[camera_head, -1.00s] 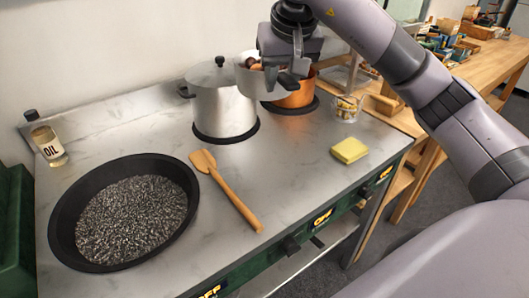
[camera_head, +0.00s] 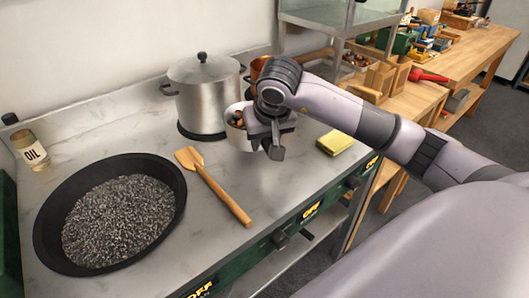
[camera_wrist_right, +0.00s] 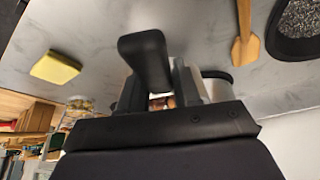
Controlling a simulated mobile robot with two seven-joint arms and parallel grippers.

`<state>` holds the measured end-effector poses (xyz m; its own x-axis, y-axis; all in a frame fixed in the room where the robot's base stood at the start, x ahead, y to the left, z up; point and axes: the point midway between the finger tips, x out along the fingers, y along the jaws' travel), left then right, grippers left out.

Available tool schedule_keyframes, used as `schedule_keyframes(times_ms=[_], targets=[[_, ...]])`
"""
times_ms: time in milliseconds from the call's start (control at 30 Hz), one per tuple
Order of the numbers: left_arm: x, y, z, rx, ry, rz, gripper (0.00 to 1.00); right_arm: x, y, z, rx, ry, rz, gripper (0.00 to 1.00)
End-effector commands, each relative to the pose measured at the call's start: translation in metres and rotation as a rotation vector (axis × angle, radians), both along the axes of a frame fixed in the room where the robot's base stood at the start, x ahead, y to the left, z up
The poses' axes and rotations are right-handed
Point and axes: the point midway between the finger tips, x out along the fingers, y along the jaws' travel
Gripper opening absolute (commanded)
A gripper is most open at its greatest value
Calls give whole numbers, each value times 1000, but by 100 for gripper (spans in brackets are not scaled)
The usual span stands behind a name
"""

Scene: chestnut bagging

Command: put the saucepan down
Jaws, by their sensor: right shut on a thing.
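The small light-metal saucepan (camera_head: 234,137) shows at the centre of the head view, with brown chestnuts (camera_head: 238,118) inside. My right gripper (camera_head: 272,132) is shut on its handle and hides part of the pan. A dark handle (camera_wrist_right: 145,55) sticks out of the grip in the right wrist view. The pan is upright, in front of the lidded pot and over the grey stove top (camera_head: 240,172). I cannot tell whether its base touches the surface. My left gripper is not in view.
A large black pan of dark gravel (camera_head: 118,215) is at left, with a wooden spatula (camera_head: 215,185) beside it. The lidded steel pot (camera_head: 205,95) and copper pot (camera_head: 257,67) stand behind. A yellow sponge (camera_head: 335,142) lies right. An oil jar (camera_head: 32,150) stands far left.

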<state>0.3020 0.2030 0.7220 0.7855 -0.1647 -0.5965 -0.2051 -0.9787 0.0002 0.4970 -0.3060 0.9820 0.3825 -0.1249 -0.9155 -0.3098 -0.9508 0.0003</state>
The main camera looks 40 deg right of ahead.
Motion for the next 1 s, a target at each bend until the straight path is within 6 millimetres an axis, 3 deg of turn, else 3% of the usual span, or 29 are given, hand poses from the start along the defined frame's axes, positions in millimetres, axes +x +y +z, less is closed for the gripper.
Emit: schedule_keyframes(times_ms=[133, 400, 767, 800, 867, 1000], targets=[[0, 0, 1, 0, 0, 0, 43, 1, 0, -6, 1, -7, -1, 0], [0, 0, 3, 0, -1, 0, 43, 1, 0, -36, 2, -7, -1, 0], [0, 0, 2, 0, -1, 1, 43, 2, 0, -40, 0, -11, -1, 0], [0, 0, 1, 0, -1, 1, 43, 0, 0, -43, 0, -1, 0, 36], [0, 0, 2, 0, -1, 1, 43, 0, 0, -43, 1, -1, 0, 55], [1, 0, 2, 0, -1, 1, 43, 0, 0, -43, 0, 0, 0, 58]])
